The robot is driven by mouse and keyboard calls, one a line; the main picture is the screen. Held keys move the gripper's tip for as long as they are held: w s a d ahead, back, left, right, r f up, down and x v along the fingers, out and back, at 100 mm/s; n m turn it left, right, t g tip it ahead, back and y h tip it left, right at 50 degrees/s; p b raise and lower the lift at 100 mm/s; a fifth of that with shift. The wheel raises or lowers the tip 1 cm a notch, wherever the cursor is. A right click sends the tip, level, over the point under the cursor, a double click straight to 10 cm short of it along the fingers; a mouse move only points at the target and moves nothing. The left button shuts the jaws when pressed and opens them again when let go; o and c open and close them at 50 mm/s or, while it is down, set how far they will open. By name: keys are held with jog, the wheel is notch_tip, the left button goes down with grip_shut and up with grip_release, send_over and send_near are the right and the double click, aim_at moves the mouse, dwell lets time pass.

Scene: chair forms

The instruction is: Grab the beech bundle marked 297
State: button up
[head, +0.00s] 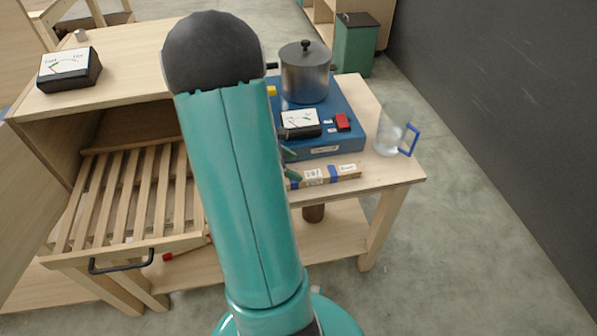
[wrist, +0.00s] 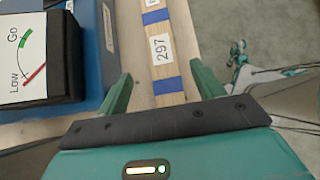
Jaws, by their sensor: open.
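The beech bundle marked 297 (wrist: 161,47) is a pale wooden stick bundle with blue bands and a white label. In the wrist view it lies on the light wooden bench top, running away from me between my fingers. In the head view the bundle (head: 345,172) lies along the front of the bench, its left part hidden by my arm. My gripper (wrist: 156,92) is open, one green finger on each side of the bundle with a gap to each. I cannot tell its exact height above the bench. In the head view my gripper's green fingertips (head: 291,163) show partly beside my arm.
A blue base (head: 345,105) stands behind the bundle with a metal pot (head: 306,72) and a black meter (head: 300,123). A clear jug with a blue handle (head: 395,130) stands at the bench's right edge. A slatted drawer (head: 125,200) is pulled out at left.

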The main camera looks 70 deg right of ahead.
aim_at(313, 174)
jog(key=shift+s+d+f, duration=0.2)
jog(key=shift+s, duration=0.2)
jog(key=shift+s+d+f, duration=0.15)
jog(key=shift+s+f, duration=0.05)
jog(key=shift+s, duration=0.15)
jog(key=shift+s+d+f, duration=0.2)
jog(key=shift+s+f, duration=0.1)
jog(key=shift+f, duration=0.3)
jog(key=x, duration=0.5)
jog(key=shift+s, duration=0.3)
jog(key=shift+c, duration=0.2)
